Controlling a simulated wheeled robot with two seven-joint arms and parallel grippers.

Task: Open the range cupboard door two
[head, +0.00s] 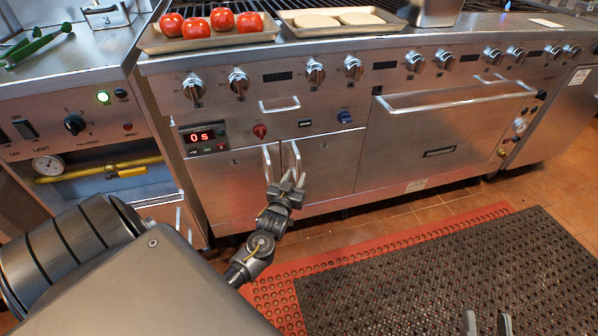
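The range cupboard has two small doors side by side under the control panel. The left door (225,185) and right door (334,165) look shut, and their upright bar handles meet near the middle. The left door's handle (267,162) is clear of my fingers. My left gripper (293,180) is at the lower end of the right door's handle (293,157), its fingertips pointing up and overlapping the handle in the picture. I cannot tell whether the fingers grip it. My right gripper (487,323) shows only its two fingertips at the bottom edge, spread apart and empty.
An oven door (435,140) with a long bar handle is right of the cupboard. Trays with tomatoes (197,27) and flat pale rounds (338,19) stand on top. A yellow gas pipe (90,174) is at left. Dark mats (450,275) cover the floor in front.

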